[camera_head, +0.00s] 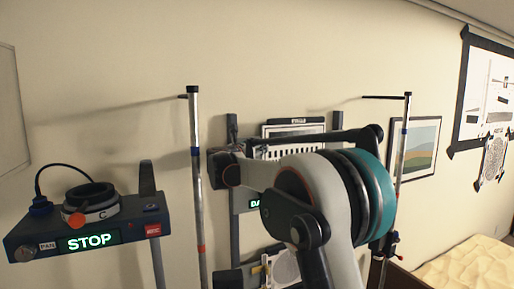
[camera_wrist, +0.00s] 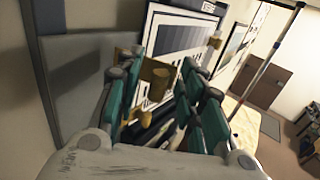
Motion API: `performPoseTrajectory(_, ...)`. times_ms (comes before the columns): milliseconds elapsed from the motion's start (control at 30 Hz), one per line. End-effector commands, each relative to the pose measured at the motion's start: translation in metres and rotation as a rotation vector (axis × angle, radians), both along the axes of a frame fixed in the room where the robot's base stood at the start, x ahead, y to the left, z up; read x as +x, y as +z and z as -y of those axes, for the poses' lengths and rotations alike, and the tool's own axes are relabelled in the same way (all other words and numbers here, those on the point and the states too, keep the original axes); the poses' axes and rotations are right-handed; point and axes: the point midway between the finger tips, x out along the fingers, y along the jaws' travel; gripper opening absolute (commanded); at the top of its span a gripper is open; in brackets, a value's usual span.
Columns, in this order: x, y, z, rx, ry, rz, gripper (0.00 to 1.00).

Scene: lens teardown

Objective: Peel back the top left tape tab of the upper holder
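In the wrist view the upper holder's chart (camera_wrist: 188,45), with grey stepped bars, stands tilted beyond my gripper (camera_wrist: 160,75). The teal fingers are apart. A tan-brown tape tab (camera_wrist: 158,73) shows between them at the chart's near corner; I cannot tell whether a finger touches it. My fingertips cannot be made out there.
A lower chart (camera_head: 285,267) hangs below, partly hidden. Upright poles stand left (camera_head: 196,170) and right (camera_head: 403,150) of the holders. A control box (camera_head: 30,240) reading STOP is at left. A landscape picture (camera_head: 419,147) hangs on the wall. A bed-like surface (camera_head: 470,265) is lower right.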

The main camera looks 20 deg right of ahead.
Motion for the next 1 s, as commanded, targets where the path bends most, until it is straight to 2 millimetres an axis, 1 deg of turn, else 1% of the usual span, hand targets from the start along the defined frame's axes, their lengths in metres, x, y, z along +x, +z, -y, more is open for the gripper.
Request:
performPoseTrajectory(200,-0.001,-0.001,0.0,0.001,0.0,0.0,0.35)
performPoseTrajectory(333,-0.006,-0.001,-0.008,0.001,0.001,0.0,0.35)
performPoseTrajectory(467,-0.019,-0.001,-0.024,0.001,0.002,0.0,0.35)
performPoseTrajectory(700,-0.05,-0.001,-0.062,0.001,0.002,-0.001,0.35)
performPoseTrajectory(800,-0.061,-0.001,-0.075,0.001,0.002,-0.001,0.35)
performPoseTrajectory(1000,-0.074,-0.001,-0.09,0.001,0.001,-0.001,0.35)
